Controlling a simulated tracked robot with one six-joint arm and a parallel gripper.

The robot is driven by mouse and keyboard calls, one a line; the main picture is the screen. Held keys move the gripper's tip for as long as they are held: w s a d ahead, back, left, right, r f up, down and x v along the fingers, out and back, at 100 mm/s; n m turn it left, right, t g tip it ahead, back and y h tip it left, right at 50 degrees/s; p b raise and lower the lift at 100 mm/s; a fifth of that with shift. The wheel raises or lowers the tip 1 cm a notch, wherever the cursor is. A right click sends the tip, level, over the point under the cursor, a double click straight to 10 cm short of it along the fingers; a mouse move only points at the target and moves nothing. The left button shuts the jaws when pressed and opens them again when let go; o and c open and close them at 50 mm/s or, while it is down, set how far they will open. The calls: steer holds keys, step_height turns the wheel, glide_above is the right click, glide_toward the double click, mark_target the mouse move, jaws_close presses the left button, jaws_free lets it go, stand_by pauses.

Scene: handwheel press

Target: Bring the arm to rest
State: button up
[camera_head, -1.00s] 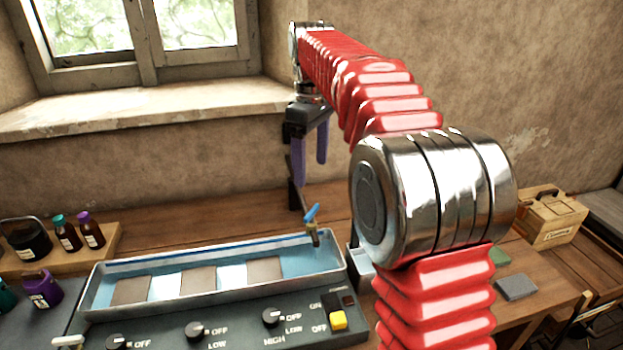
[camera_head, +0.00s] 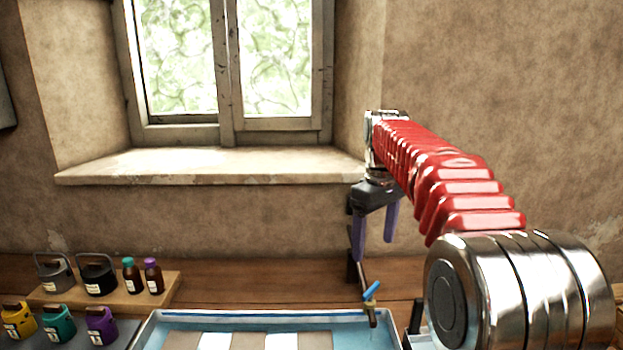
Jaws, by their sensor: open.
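My arm, red-sleeved with a large metal joint, rises at the right of the head view and reaches back toward the window. My gripper (camera_head: 374,250) hangs from its end, pointing down, with two purple fingers spread apart and nothing between them. It appears in the picture just above a small tap with a blue handle (camera_head: 371,291), with a gap between them. How far apart they are in depth I cannot tell. The lower part of my arm is out of the picture.
A wooden stand (camera_head: 170,287) at left holds two dark pots and two bottles. Yellow, teal and purple containers (camera_head: 101,326) stand before it. The window sill (camera_head: 210,166) juts out behind.

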steer(key=s+f+m, duration=0.1)
steer(key=s+f, duration=0.1)
steer(key=f, duration=0.1)
steer(key=shift+m, duration=0.4)
steer(key=s+f+m+t, duration=0.2)
steer(key=s, duration=1.3)
steer(key=s+f+m+t, duration=0.3)
steer(key=s, duration=1.2)
steer(key=shift+m, duration=0.3)
steer(key=shift+f, duration=0.1)
stand_by(3.9)
